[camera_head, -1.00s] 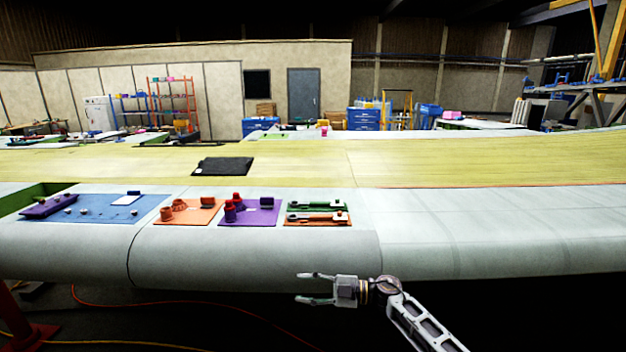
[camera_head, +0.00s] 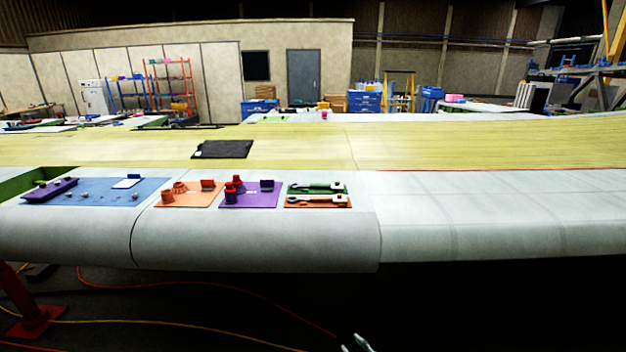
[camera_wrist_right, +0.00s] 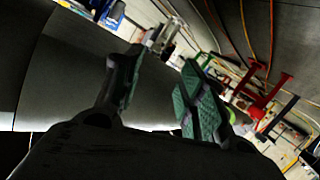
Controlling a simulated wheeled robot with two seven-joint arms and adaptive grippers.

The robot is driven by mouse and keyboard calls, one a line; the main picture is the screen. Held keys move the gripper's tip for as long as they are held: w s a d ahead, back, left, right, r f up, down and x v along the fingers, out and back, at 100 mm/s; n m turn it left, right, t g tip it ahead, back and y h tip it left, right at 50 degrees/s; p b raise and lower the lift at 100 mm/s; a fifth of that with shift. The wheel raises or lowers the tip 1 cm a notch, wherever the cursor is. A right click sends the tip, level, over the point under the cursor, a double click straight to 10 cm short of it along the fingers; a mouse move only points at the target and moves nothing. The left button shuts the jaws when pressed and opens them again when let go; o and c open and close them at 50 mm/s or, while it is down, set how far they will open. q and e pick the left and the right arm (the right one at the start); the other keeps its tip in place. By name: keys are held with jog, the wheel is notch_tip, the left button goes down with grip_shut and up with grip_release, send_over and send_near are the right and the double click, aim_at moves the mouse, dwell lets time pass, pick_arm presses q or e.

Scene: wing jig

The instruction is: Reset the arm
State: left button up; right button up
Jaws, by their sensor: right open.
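My right gripper (camera_head: 357,344) shows only as pale fingertips at the bottom edge of the head view, below and in front of the wing's rounded edge. In the right wrist view my right gripper (camera_wrist_right: 160,90) is open, its two fingers with green pads apart and nothing between them. The rest of my right arm is hidden below the head view. My left gripper does not show in the head view. A small grey jointed thing (camera_wrist_right: 162,36) beyond the fingers in the wrist view is too unclear to name.
The long wing (camera_head: 480,205) crosses the view. On it lie a blue mat (camera_head: 85,195), an orange mat (camera_head: 190,198), a purple mat (camera_head: 262,198), green and orange tool trays (camera_head: 318,202) and a black pad (camera_head: 222,149). A red stand (camera_head: 35,315) and hoses are on the floor.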

jog(key=s+d+f+m+g+h, duration=0.2)
jog(key=s+d+f+g+h, duration=0.15)
jog(key=s+f, duration=0.8)
jog(key=s+d+f+m+g+h, duration=0.25)
jog(key=s+d+f, duration=0.25)
jog(key=s+f, duration=0.65)
jog(key=s+d+f+m+g, duration=0.1)
jog(key=s+f+g, duration=0.2)
jog(key=s, duration=1.3)
jog(key=s+d+f+m+g+h, duration=0.1)
jog(key=s+f, duration=0.5)
jog(key=s, duration=0.9)
jog(key=shift+s+d+f+g, duration=0.2)
jog(key=shift+s+d+g, duration=0.15)
jog(key=shift+d+g, duration=0.5)
jog(key=shift+w+a, duration=0.1)
jog(key=shift+a, duration=0.2)
